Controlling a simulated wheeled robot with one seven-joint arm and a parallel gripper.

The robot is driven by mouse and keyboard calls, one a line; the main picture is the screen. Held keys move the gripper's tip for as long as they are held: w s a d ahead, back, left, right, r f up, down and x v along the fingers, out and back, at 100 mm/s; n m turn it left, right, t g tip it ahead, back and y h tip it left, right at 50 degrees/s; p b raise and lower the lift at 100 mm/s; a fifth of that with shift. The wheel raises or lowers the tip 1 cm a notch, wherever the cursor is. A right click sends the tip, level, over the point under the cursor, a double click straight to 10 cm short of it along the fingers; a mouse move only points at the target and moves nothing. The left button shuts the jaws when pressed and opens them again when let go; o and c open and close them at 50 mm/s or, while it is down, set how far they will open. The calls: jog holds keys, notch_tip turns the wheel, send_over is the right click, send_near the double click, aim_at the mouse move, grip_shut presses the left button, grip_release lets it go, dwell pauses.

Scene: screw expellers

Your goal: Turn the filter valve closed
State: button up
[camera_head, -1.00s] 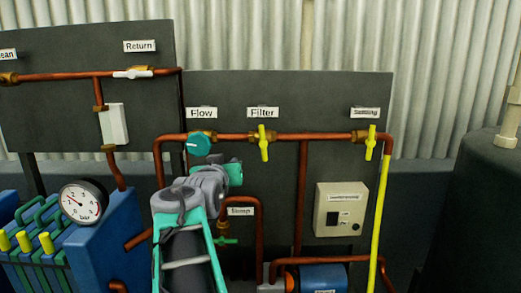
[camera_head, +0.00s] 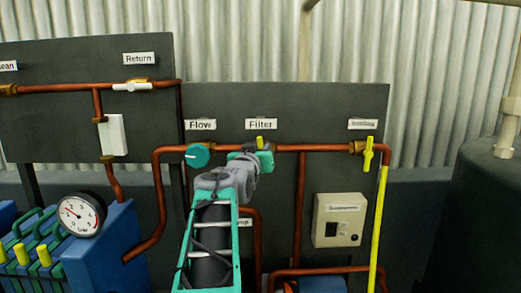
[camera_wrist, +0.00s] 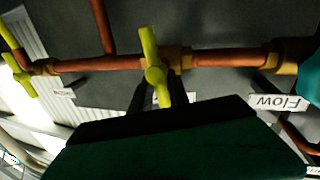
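The filter valve's yellow handle (camera_head: 260,141) is on the copper pipe below the "Filter" label (camera_head: 261,124). In the head view only its top shows; my gripper (camera_head: 257,158) hides the rest. In the wrist view, which is upside down, the whole yellow handle (camera_wrist: 154,65) stands across the pipe. The dark fingers of my gripper (camera_wrist: 158,88) are open on either side of one end of the handle. I cannot tell whether either finger touches it.
The teal flow valve knob (camera_head: 198,155) is close to the left of my gripper. Another yellow valve (camera_head: 368,153) is on the pipe at right. A control box (camera_head: 340,220) and a blue gauge unit (camera_head: 95,245) stand lower down.

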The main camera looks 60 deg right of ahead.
grip_shut()
jog(key=shift+s+f+m+b, duration=0.1)
jog(key=shift+f+m+b, duration=0.1)
jog(key=shift+m+b, duration=0.5)
jog(key=shift+r, duration=0.15)
jog(key=shift+o, duration=0.6)
grip_release()
